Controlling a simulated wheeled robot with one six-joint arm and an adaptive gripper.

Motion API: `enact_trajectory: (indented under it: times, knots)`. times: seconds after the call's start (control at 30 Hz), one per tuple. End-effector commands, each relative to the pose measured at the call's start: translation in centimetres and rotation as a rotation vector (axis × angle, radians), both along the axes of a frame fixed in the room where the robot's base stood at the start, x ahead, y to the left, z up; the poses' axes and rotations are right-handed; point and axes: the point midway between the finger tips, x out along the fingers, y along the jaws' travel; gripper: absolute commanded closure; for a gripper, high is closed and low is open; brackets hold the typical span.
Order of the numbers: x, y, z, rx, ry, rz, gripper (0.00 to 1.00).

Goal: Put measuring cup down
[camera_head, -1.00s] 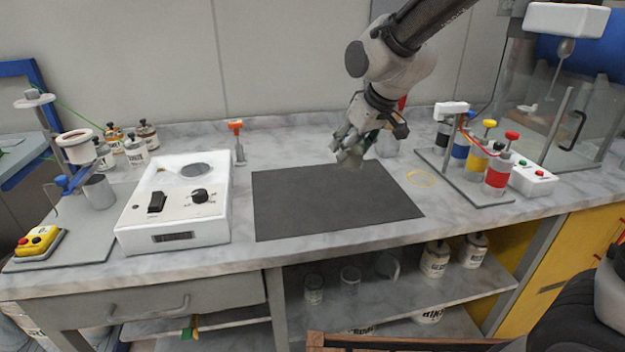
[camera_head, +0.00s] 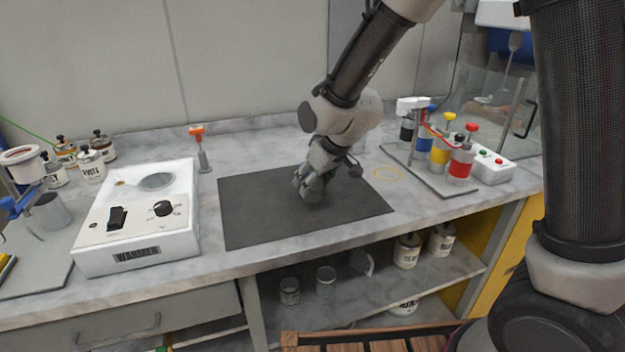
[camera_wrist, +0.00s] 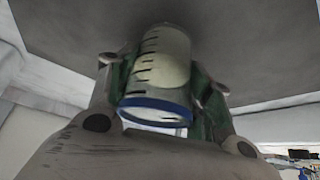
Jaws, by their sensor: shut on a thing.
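The measuring cup (camera_wrist: 158,72) shows in the wrist view as a pale, see-through cup with black marks and a blue rim. My gripper (camera_wrist: 160,85) is shut on it, with a green-padded finger on each side. The dark grey mat (camera_wrist: 75,30) fills the view beyond the cup. In the head view my gripper (camera_head: 312,188) is low over the middle of the dark mat (camera_head: 250,225). The cup is mostly hidden there by the gripper. I cannot tell whether the cup touches the mat.
A white device (camera_head: 140,230) with a black knob stands left of the mat, with an orange-topped tool (camera_head: 200,145) behind it. A rack of coloured cylinders (camera_head: 440,155) stands farther right. The front and left of the mat are clear.

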Motion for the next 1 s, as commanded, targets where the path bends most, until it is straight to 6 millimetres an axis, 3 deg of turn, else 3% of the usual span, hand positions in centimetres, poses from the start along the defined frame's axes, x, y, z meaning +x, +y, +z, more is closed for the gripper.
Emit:
enact_trajectory:
  times: [0.17,0.2,0.3,0.67,0.77,1.0]
  knots:
    - [0.0,0.0,-0.3,0.000,0.000,0.000,0.81]
    - [0.0,0.0,-0.2,0.000,0.000,0.000,0.43]
    - [0.0,0.0,-0.2,0.000,0.000,0.000,0.28]
    - [0.0,0.0,0.1,0.001,-0.001,0.000,0.28]
    - [-0.4,-0.3,1.2,0.002,-0.003,0.001,0.28]
    - [-2.4,-1.9,5.8,0.004,-0.005,0.000,0.28]
